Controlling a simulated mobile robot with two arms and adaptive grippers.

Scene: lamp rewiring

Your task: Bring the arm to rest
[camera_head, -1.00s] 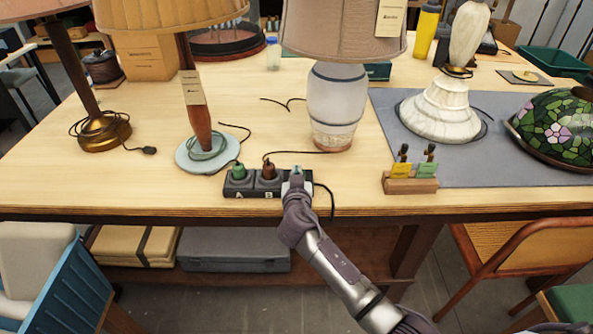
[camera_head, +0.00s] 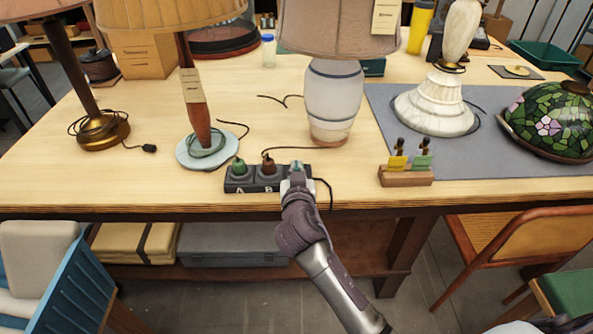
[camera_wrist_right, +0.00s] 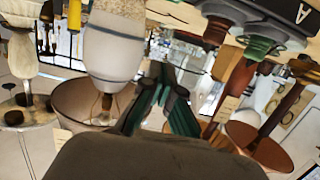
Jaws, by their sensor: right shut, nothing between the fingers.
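My right gripper (camera_head: 296,168) is shut and empty. In the head view its tip is at the right end of the black power strip (camera_head: 240,186), hiding part of it; I cannot tell whether they touch. The strip has a green plug (camera_head: 238,168) and a brown plug (camera_head: 268,168) in it, by the letters A and B. In the right wrist view, which looks upside down, the closed dark fingers (camera_wrist_right: 165,88) point toward the white lamp base (camera_wrist_right: 112,45), with the strip (camera_wrist_right: 270,22) at upper right. My left gripper is not in view.
Several lamps stand behind the strip, including a white-based one (camera_head: 333,100) and one on a pale round foot (camera_head: 208,150). A wooden tag holder (camera_head: 406,178) stands to the right at the grey mat (camera_head: 480,165). A chair (camera_head: 500,250) is at the lower right.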

